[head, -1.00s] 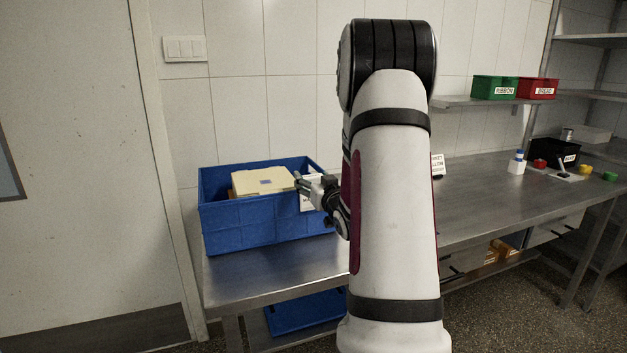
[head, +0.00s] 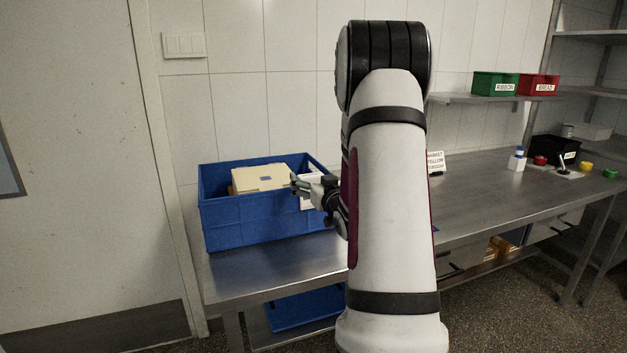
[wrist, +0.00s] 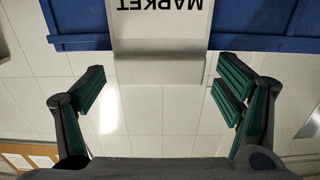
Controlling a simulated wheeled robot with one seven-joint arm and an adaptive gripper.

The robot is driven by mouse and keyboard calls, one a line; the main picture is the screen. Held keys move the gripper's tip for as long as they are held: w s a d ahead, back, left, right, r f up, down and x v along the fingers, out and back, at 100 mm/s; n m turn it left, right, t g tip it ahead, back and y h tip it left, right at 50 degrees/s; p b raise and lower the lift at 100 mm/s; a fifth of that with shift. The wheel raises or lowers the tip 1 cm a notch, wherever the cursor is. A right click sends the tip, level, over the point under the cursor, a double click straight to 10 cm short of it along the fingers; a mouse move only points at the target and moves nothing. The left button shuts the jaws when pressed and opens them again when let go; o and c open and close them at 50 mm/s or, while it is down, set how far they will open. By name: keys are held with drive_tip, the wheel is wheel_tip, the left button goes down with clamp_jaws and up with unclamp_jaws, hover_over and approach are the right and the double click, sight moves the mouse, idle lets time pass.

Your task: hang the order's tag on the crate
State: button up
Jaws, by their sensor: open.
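The blue crate (head: 255,218) stands on the left end of the metal table. A white tag (wrist: 161,66) lettered MARKET shows upside down in the wrist view, against the blue crate wall (wrist: 265,22). Its bent edge reaches past the crate's rim, so it appears to hang there. In the head view the tag (head: 308,203) is partly hidden by my gripper (head: 296,186). My gripper is open at the crate's right side. In the wrist view its fingers (wrist: 160,92) are spread on either side of the tag, apart from it.
Cream boxes (head: 260,178) lie in the crate. A small lettered card (head: 435,160) stands on the table (head: 480,200) behind my arm. Green (head: 494,84) and red (head: 538,86) bins sit on a shelf. A black bin (head: 555,150) and small items stand at the far right.

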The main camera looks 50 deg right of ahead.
drive_tip(key=v, duration=1.2)
idle(0.4)
drive_tip(key=w+a+r+n+g+y+p, duration=0.1)
drive_tip(key=a+r+g+y+p, duration=0.2)
drive_tip(key=a, duration=0.7)
drive_tip(key=w+a+r+n+g+y+p, duration=0.15)
drive_tip(key=a+r, duration=0.25)
drive_tip(key=a, duration=0.5)
drive_tip(key=s+a+r+n+g+y+p, duration=0.2)
drive_tip(key=s+a+n+g+y, duration=0.2)
drive_tip(key=s+a, duration=1.6)
drive_tip(key=shift+s+a+r+g+y, duration=0.35)
drive_tip(key=shift+g+y, duration=0.2)
drive_tip(key=shift+g, duration=0.7)
